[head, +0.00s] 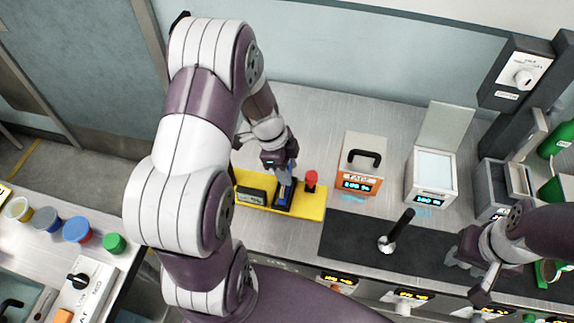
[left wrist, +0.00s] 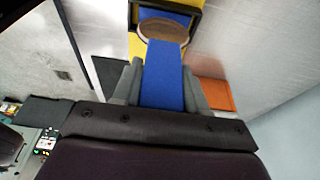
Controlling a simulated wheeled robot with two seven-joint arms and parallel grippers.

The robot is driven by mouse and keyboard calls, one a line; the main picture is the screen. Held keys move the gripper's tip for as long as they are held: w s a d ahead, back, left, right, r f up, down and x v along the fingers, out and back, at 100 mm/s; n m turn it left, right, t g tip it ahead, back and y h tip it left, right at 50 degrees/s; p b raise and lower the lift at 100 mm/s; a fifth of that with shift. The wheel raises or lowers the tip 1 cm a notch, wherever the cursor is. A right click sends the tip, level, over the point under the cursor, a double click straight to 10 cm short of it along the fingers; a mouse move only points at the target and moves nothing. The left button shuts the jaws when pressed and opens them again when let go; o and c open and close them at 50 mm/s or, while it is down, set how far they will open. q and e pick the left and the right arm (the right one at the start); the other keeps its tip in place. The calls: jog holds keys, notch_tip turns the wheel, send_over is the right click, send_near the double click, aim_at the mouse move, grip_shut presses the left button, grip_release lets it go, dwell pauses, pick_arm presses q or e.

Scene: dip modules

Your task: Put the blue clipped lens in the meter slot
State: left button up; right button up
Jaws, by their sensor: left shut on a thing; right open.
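The yellow meter (head: 313,205) lies on the metal counter, with a display at its left and a red knob at its right. My left gripper (head: 284,178) is over its middle, shut on the blue clipped lens (head: 284,192). In the left wrist view the blue strip of the lens (left wrist: 163,80) is between my grey fingers, with a brownish round part at its far end. That end is at the black-framed meter slot (left wrist: 190,6); I cannot tell how deep it sits. My right gripper (head: 474,270) is open and empty over the dark mat at the right.
Behind the mat (head: 350,238) stand an orange-fronted box (head: 360,183) and a white box with a raised lid (head: 432,174). A black-handled post (head: 396,232) stands on the mat. Several colored lidded jars, including a blue one (head: 77,230), are on the left counter.

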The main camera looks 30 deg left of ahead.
pick_arm(q)
jog(key=shift+s+r, duration=0.15)
jog(key=shift+s, duration=0.05)
jog(key=shift+f+b, duration=0.25)
jog(key=shift+b, duration=0.1)
jog(key=o, duration=1.2)
jog(key=shift+r, duration=0.1)
jog(key=shift+o, duration=0.2)
jog(key=shift+w, duration=0.1)
jog(key=b+v, duration=0.2)
jog(key=v, duration=1)
jog(key=s+d+f+n+y, duration=0.3)
jog(key=s+d+n, duration=0.5)
jog(key=n, duration=0.7)
jog(key=shift+s+f+t, duration=0.3)
jog(key=shift+f+t, duration=0.05)
jog(key=shift+t, duration=0.05)
